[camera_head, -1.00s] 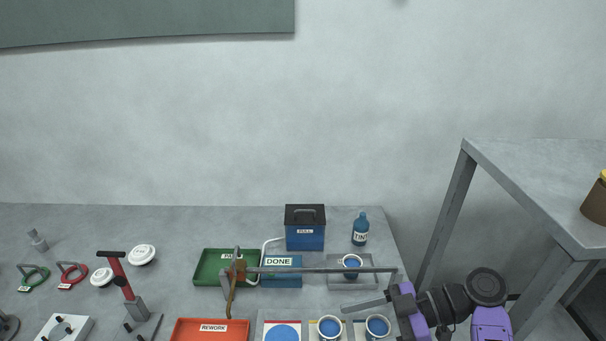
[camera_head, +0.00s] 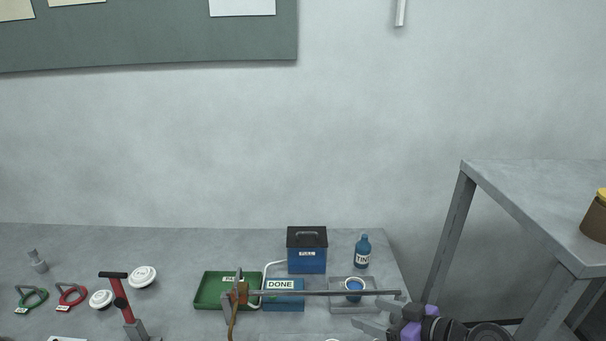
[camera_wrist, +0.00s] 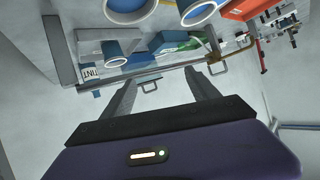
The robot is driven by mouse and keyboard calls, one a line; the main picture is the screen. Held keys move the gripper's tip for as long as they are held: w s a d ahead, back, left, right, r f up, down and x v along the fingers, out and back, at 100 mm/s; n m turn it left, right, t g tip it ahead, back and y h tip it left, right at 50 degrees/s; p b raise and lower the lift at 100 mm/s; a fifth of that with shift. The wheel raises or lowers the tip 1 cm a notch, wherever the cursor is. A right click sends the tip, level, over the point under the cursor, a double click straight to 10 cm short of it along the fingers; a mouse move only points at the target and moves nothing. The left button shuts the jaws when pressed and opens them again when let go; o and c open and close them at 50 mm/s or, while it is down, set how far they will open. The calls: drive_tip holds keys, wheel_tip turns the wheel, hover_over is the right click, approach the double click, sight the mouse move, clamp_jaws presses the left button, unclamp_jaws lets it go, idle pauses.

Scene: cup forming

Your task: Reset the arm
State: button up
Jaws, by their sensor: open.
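My gripper (camera_head: 374,323) is at the lower right of the head view, by the right end of the bench. Its two grey fingers are apart with nothing between them. In the wrist view my gripper (camera_wrist: 155,90) also shows spread and empty, with the bench tilted behind it. A cup with blue inside (camera_head: 354,286) stands on a grey tray (camera_head: 336,299) behind the gripper. In the wrist view a cup (camera_wrist: 114,54) is beyond the left finger, and other cups are at the top edge, partly cut off.
A long grey bar (camera_head: 320,293) runs across the bench behind my gripper. A blue DONE box (camera_head: 283,301), a green tray (camera_head: 209,291), a blue black-topped box (camera_head: 307,262) and a TINT bottle (camera_head: 362,251) stand behind. A grey table (camera_head: 530,205) is to the right.

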drive_tip(key=s+d+f+m+t+h, duration=0.1)
drive_tip(key=s+d+f+m+h, duration=0.1)
drive_tip(key=m, duration=0.1)
drive_tip(key=s+d+f+m+t+h+b, duration=0.1)
drive_tip(key=s+d+f+m+t+h, duration=0.1)
drive_tip(key=s+f+h, duration=0.1)
drive_tip(key=shift+d+f+m+t+b, duration=0.2)
drive_tip(key=shift+d+m+t+b, duration=0.1)
drive_tip(key=shift+d+m, duration=0.1)
drive_tip(key=s+r+m+t+h+b, duration=0.1)
drive_tip(key=s+b, duration=0.6)
drive_tip(key=s, duration=3.2)
drive_tip(key=a+r+t+h, duration=0.1)
drive_tip(key=h, duration=0.1)
drive_tip(key=shift+s+h+b, duration=0.2)
drive_tip(key=shift+h+b, duration=0.15)
drive_tip(key=shift+h, duration=0.05)
